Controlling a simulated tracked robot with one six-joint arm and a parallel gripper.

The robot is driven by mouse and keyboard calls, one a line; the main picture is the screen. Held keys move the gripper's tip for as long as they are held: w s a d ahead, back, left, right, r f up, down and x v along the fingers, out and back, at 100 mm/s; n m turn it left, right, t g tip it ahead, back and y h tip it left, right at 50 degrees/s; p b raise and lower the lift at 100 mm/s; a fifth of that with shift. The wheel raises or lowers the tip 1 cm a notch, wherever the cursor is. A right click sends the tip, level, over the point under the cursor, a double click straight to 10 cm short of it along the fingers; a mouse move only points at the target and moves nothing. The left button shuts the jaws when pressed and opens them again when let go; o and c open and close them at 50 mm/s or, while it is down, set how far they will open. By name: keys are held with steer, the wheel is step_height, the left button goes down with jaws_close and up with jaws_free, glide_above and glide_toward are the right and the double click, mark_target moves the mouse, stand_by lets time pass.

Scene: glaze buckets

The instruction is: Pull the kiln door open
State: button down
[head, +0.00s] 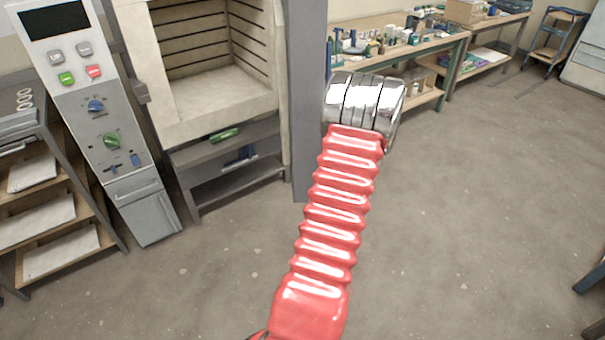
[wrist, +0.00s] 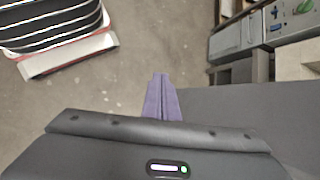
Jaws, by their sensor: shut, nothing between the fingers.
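The kiln (head: 215,100) stands left of centre in the head view, its pale, grooved chamber in plain sight. Its door (head: 308,100) looks like a tall grey slab, seen nearly edge-on at the right of the opening and swung away from it. My red ribbed arm reaches up past the door, and its metal wrist hides my gripper there. In the wrist view my gripper (wrist: 161,80) shows purple fingers shut together and empty. A flat grey surface (wrist: 255,115), probably the door, lies just right of the fingers; I cannot tell whether they touch. No handle shows.
A control panel (head: 95,95) with buttons and knobs stands left of the kiln, beside a shelf rack (head: 60,185). A workbench (head: 440,50) with small bottles is behind the arm. A blue-framed chair (head: 555,38) stands far right. The floor (head: 480,210) to the right is clear.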

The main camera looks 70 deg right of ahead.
steer(key=w+a+r+n+g+h, duration=0.1)
steer(key=w+a+r+n+g, duration=0.1)
steer(key=w+a+r+n, duration=0.45)
steer(key=w+a+r+n+g, duration=0.1)
steer(key=w+a+r, duration=0.15)
steer(key=a, duration=0.75)
steer(key=w+a+r+n+g+h, duration=0.1)
steer(key=w+a+r+n+g, duration=0.15)
steer(key=w+a+n, duration=0.4)
steer(key=s+a+r+n+t, duration=0.1)
steer(key=a+r+n, duration=0.2)
steer(key=a, duration=0.7)
steer(key=a+r+n+t+h, duration=0.1)
steer(key=a+r+n+t, duration=0.1)
steer(key=a, duration=0.9)
steer(key=s+a+r+n+t, duration=0.1)
steer(key=a+r+n, duration=0.4)
steer(key=a, duration=0.6)
steer(key=shift+s+a+r+t, duration=0.25)
steer(key=shift+s+r+t, duration=0.05)
steer(key=shift+r+t, duration=0.2)
